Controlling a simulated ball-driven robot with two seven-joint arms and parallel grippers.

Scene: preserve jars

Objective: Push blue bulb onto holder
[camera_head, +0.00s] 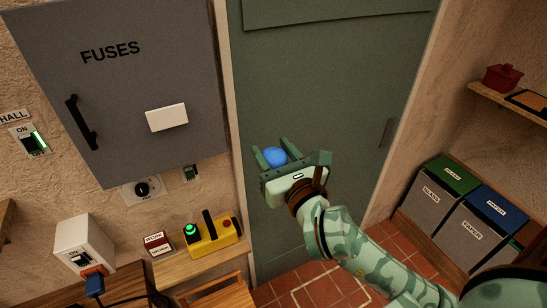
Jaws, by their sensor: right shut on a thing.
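A round blue bulb (275,157) sits between the fingers of my right gripper (274,152). The gripper is shut on it and holds it up in front of the green door, to the right of the fuse cabinet. The bulb's lower part is hidden by the gripper body. I cannot make out a bulb holder for certain in this view. My left gripper is not in view.
The grey fuse cabinet (120,90) hangs on the left wall beside the green door (325,90). A yellow control box (210,238) stands on a wooden shelf below. Labelled bins (440,195) and a shelf with a red pot (502,77) are at right.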

